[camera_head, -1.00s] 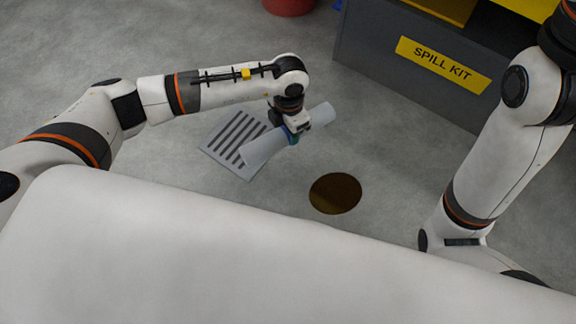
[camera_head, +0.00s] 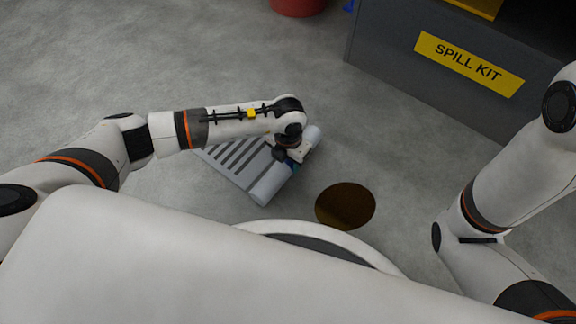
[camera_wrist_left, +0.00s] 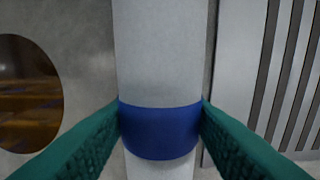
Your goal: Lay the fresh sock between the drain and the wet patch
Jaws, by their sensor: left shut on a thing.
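The fresh sock, a pale grey roll (camera_head: 268,188), lies along the near right edge of the slotted drain plate (camera_head: 228,162). My left gripper (camera_head: 292,160) is shut on it around its middle. In the left wrist view the green fingers press both sides of the blue band on the sock (camera_wrist_left: 160,130). There the drain (camera_wrist_left: 290,70) is to the right of the sock and the dark brown wet patch (camera_wrist_left: 28,95) to the left, with bare floor between patch and sock. The wet patch (camera_head: 345,205) also shows in the head view. My right gripper is out of view.
A dark grey spill kit box (camera_head: 400,75) with a yellow label stands at the upper right. A red round container (camera_head: 298,5) is at the top edge. The grey floor at the upper left is clear.

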